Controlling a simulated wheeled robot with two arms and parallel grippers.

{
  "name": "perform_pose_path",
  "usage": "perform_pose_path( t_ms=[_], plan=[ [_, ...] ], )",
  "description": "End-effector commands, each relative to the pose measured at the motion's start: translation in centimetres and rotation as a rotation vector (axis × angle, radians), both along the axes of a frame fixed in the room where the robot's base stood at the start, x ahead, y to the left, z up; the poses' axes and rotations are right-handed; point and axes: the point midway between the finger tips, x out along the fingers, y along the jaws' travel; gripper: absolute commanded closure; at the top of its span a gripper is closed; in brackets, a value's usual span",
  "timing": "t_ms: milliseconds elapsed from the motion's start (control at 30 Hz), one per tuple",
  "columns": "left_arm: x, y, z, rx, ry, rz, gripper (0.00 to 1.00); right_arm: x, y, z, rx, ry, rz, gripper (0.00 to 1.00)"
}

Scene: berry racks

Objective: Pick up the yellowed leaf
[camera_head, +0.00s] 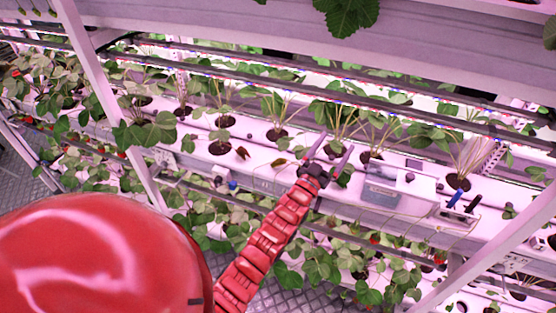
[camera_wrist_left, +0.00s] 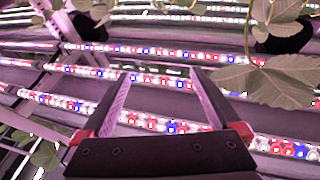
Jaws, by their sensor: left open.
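A small brownish, withered leaf (camera_head: 242,153) lies on the white planter top in the middle of the head view. My left gripper (camera_head: 331,150) is open and empty above the planter, to the right of both leaves. In the left wrist view, nothing is held between its two spread fingers (camera_wrist_left: 160,80). Neither leaf can be made out there. My right gripper is not in view.
Strawberry plants (camera_head: 278,115) stand in holes along the planter. A grey box (camera_head: 382,190) and blue and black handles (camera_head: 463,201) sit to the right. Slanted white posts (camera_head: 118,120) cross at the left. A large green leaf (camera_wrist_left: 275,82) hangs right in the wrist view.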

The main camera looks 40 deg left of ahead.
Motion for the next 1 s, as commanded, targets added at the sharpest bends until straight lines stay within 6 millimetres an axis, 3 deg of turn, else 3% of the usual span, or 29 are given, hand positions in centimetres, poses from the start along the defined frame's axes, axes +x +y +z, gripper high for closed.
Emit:
perform_pose_path(
  t_ms=[33, 133, 200, 300, 400, 533, 700, 800, 1000],
  plan=[
    [2.4, 1.2, 0.1, 0.003, 0.093, 0.013, 0.03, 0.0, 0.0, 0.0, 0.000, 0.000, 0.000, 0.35],
    [6.0, 3.8, -1.0, -0.008, 0.317, 0.051, 0.03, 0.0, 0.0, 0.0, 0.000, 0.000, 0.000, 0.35],
    [7.3, 5.9, -1.7, -0.022, 0.477, 0.086, 0.03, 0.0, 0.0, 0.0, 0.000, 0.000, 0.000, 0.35],
    [7.6, 8.8, -2.1, -0.055, 0.696, 0.143, 0.03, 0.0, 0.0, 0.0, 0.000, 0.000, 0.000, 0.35],
    [6.1, 11.3, -2.1, -0.098, 0.914, 0.205, 0.03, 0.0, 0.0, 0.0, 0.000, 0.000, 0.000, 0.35],
    [2.0, 13.8, -1.4, -0.165, 1.171, 0.281, 0.03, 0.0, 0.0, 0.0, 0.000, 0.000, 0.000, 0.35],
    [-3.7, 15.2, -0.2, -0.240, 1.411, 0.349, 0.03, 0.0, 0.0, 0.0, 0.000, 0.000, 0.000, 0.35],
    [-5.9, 15.4, 0.3, -0.266, 1.491, 0.369, 0.03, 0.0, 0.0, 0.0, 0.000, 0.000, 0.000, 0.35],
    [-6.8, 15.6, -1.3, -0.284, 1.538, 0.378, 0.03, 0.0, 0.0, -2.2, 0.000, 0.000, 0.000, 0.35]
  ],
)
